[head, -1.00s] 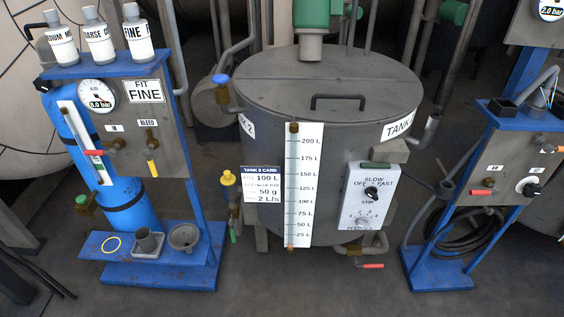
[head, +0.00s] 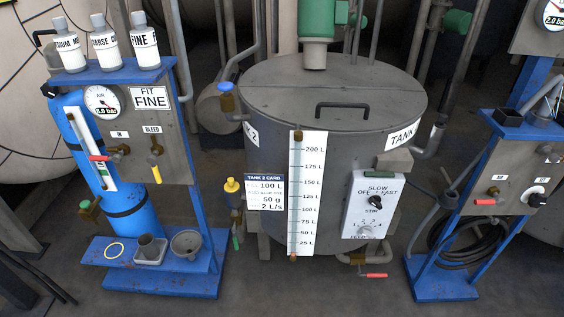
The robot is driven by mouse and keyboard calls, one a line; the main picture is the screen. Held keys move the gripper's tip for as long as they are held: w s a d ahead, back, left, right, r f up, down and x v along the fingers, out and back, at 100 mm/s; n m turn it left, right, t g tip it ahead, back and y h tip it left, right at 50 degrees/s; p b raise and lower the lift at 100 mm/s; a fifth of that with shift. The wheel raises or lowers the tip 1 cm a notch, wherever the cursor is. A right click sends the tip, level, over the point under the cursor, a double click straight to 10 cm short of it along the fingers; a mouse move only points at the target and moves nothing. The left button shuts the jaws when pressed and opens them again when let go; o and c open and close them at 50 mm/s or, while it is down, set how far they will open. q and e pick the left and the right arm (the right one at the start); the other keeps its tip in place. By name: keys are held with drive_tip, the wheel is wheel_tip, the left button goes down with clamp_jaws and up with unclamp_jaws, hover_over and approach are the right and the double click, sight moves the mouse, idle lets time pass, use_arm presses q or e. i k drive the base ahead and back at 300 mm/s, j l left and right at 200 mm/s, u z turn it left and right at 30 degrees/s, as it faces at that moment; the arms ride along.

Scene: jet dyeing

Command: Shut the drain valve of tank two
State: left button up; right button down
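Tank two (head: 330,110) is a grey lidded cylinder in the middle of the head view, with "TANK 2" labels on its side. A small valve with a red lever (head: 376,275) sits on a brass and grey pipe at the tank's lower right, under the control panel. Its lever points to the right, roughly level and in line with the short pipe. A green-handled valve (head: 236,242) hangs low at the tank's left. No label on either valve can be read. Neither of my grippers shows in the head view.
A blue stand (head: 150,285) with a gauge and bottles is at the left. Another blue stand (head: 440,288) with a coiled hose is close to the right of the red lever. The control panel (head: 374,206) overhangs the lever. The floor in front of the tank is clear.

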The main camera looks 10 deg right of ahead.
sight(358, 271)
drive_tip(key=z, duration=1.25)
